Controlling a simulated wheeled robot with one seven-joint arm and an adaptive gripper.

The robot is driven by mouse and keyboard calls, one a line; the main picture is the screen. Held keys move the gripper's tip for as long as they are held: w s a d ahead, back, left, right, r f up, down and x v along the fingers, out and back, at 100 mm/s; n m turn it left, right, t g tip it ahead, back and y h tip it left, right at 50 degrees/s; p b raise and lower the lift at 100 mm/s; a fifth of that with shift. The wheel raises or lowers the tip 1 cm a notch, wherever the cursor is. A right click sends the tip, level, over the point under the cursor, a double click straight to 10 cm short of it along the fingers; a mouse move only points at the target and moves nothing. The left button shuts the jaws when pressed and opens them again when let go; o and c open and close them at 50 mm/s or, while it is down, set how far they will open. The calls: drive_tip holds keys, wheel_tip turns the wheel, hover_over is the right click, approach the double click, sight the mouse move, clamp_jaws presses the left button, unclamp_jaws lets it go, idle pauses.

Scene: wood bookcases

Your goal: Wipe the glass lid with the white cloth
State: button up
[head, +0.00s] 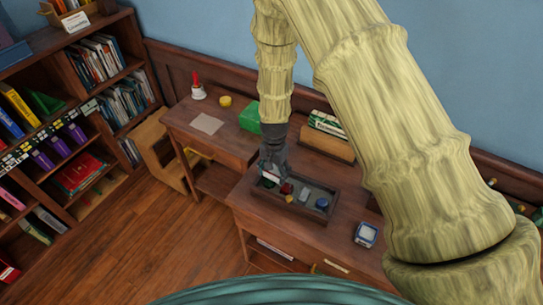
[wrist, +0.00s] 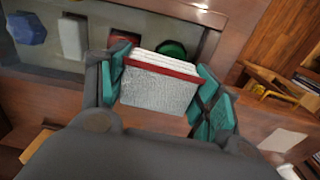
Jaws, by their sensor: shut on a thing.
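My gripper (head: 271,174) is over the left end of a dark shallow case (head: 318,213) on the near desk. In the wrist view my gripper (wrist: 160,90) is shut on a folded white cloth (wrist: 158,92) with layered folds and a red edge. The cloth also shows as a small pale patch (head: 270,178) in the head view. The case holds several small coloured things, among them a blue one (wrist: 27,28) and a green one (wrist: 172,49). The glass lid seems to be the case's clear top, but its surface is hard to make out. I cannot tell whether the cloth touches it.
A blue-and-white box (head: 366,235) stands right of the case, and a green-and-white box (head: 327,124) behind it. The left desk holds a pale flat sheet (head: 207,123), a red-handled bell (head: 198,88) and a green block (head: 250,117).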

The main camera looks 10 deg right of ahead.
wheel_tip(320, 180, up, 4)
drive_tip(key=shift+s+f+p, duration=0.15)
drive_tip(key=shift+f+p, duration=0.05)
drive_tip(key=shift+p, duration=0.45)
drive_tip(key=shift+a+r+p, duration=0.1)
drive_tip(key=shift+r+p, duration=0.35)
drive_tip(key=shift+r, duration=0.1)
drive_tip(key=shift+r+p, duration=0.6)
drive_tip(key=shift+r, duration=0.55)
drive_tip(key=shift+f, duration=0.1)
